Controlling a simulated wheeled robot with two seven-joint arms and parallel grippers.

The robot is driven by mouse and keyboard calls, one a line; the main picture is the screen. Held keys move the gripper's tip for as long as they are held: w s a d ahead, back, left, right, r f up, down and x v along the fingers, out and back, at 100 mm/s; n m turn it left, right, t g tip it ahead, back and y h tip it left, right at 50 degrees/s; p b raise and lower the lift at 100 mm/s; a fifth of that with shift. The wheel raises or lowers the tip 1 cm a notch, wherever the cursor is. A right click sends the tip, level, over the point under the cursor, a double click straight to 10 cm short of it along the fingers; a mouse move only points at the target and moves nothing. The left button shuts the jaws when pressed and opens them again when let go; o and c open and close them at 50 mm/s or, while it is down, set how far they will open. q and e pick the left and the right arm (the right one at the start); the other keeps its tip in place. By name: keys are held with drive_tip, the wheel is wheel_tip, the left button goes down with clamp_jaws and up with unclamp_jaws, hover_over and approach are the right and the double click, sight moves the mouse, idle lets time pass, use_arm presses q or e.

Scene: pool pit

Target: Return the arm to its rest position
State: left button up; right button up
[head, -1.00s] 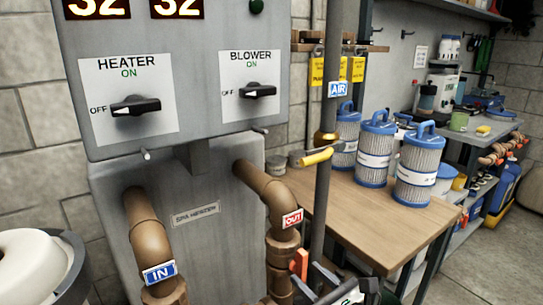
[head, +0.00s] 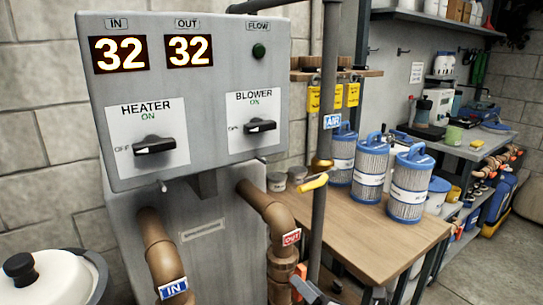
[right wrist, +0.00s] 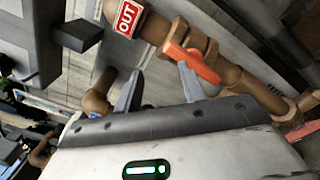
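My right gripper (right wrist: 160,88) shows in the right wrist view with its two fingers apart and nothing between them. An orange valve handle (right wrist: 192,62) on the brown pipe shows just beyond the fingers; I cannot tell whether one finger touches it. In the head view only a small dark part of my right gripper (head: 312,294) shows at the bottom edge, beside the pipe marked OUT (head: 290,238). My left gripper is not in view.
A vertical grey pipe with a yellow-handled valve (head: 313,183) stands before a wooden table (head: 345,228) bearing blue-topped filters (head: 371,170). Open floor (head: 490,265) lies at right.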

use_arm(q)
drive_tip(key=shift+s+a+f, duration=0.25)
use_arm(e)
drive_tip(key=s+d+f+m+g+h, duration=0.2)
drive_tip(key=s+f+m, duration=0.5)
drive_tip(key=s+m, duration=0.4)
drive_tip(key=s+d+f+m+g+h, duration=0.2)
drive_tip(key=s+d+f+m+h, duration=0.3)
drive_tip(key=s+m, duration=0.7)
wheel_tip(320, 180, down, 2)
drive_tip(key=m, duration=0.7)
drive_tip(key=shift+d+m+g, duration=0.2)
drive_tip(key=shift+m+g, duration=0.1)
drive_tip(key=shift+g, duration=0.1)
drive_tip(key=shift+f, duration=0.15)
